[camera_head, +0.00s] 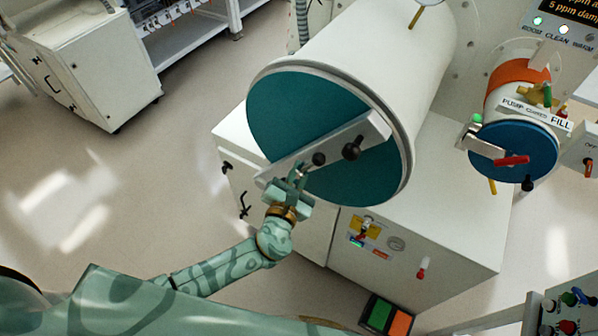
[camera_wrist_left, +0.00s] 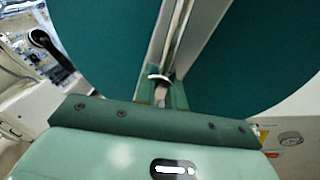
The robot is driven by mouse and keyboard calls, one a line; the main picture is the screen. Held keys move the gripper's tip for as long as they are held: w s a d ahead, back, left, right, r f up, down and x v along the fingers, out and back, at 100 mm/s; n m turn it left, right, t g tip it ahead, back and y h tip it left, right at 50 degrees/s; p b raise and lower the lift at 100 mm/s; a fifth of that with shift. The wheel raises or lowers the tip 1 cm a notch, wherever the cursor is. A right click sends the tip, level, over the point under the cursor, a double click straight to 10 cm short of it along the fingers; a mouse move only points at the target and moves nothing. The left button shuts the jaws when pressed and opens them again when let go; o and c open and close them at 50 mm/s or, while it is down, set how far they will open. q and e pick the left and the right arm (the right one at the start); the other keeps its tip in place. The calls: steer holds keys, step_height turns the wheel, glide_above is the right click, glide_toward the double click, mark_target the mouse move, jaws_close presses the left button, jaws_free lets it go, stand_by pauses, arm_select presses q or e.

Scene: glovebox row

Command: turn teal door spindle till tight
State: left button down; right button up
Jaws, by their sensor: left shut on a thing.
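The teal door (camera_head: 290,105) is the round end of a large white cylinder, crossed by a pale slanted bar (camera_head: 365,133). The spindle (camera_head: 319,158) shows as a dark hub near the bar's middle, with a black knob (camera_head: 351,151) to its right. My left gripper (camera_head: 298,176) is in front of the bar's lower-left half, shut on what looks like the spindle's handle; the fingers hide most of that part. In the left wrist view the fingers (camera_wrist_left: 161,93) close around a small pale metal piece before the teal door (camera_wrist_left: 255,60). My right gripper is out of view.
A smaller cylinder with a blue door (camera_head: 520,150) and red handle is at the right. A white cabinet (camera_head: 440,215) stands below the large cylinder, with a gauge and a red-handled valve. A white cart (camera_head: 85,65) stands at the upper left. The floor at left is clear.

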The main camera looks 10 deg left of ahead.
arm_select(q)
steer(key=shift+s+f, duration=0.1)
steer(key=shift+f, duration=0.1)
steer(key=c, duration=1.5)
jaws_free()
steer(key=shift+c, duration=0.2)
steer(key=shift+r, duration=0.1)
steer(key=s+a+b, duration=0.1)
steer(key=s+b, duration=0.1)
steer(key=s, duration=1.4)
steer(key=shift+a, duration=0.25)
